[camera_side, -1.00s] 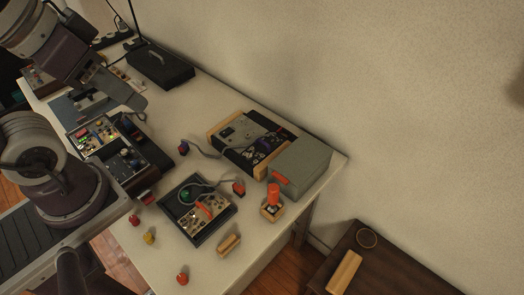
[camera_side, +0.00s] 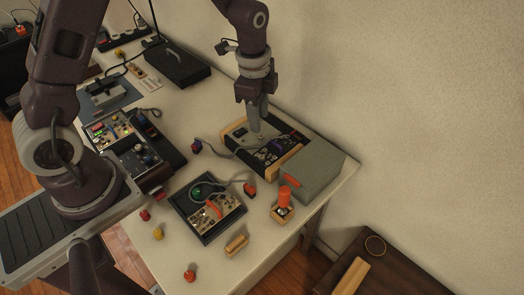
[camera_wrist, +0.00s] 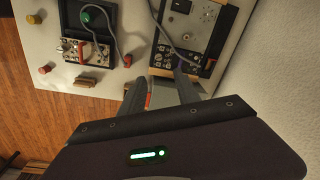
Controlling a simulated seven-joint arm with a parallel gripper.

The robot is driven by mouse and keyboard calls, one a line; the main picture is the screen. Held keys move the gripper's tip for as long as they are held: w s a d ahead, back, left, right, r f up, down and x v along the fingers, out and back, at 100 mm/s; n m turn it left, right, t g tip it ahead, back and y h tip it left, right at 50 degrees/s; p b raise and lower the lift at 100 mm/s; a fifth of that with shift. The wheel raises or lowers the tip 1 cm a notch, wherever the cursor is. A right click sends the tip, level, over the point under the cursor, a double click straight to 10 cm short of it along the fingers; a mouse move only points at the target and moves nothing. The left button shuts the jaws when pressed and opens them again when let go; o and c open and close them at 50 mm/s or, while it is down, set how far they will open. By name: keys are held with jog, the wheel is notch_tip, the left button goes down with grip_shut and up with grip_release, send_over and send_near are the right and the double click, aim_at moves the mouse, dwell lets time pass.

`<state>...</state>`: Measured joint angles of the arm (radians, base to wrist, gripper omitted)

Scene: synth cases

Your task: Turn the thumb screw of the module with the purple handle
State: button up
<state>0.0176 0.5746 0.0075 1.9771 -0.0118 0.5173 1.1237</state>
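The rack unit (camera_side: 236,132) with wooden side strips lies near the back edge of the table. Its lower part holds dark modules (camera_side: 271,155) with small knobs. In the wrist view the modules (camera_wrist: 164,60) show at top centre; a purplish part is too small to make out clearly. No thumb screw can be picked out. My gripper (camera_side: 257,128) points down over the rack unit; whether it touches is unclear. In the wrist view my gripper (camera_wrist: 162,86) has its two fingers apart with nothing held between them.
A grey box (camera_side: 315,174) with an orange handle stands right beside the rack unit. A grey cable (camera_side: 228,152) crosses the unit. An orange-topped holder (camera_side: 284,198) and a black tray (camera_side: 190,212) with a panel stand in front.

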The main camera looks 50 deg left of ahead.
aim_at(261, 156)
jog(key=f, duration=0.4)
jog(key=f+m, duration=0.1)
jog(key=f, duration=0.4)
jog(key=f+m, duration=0.1)
jog(key=f, duration=0.4)
jog(key=shift+w+g, duration=0.4)
jog(key=shift+c, duration=0.2)
grip_shut()
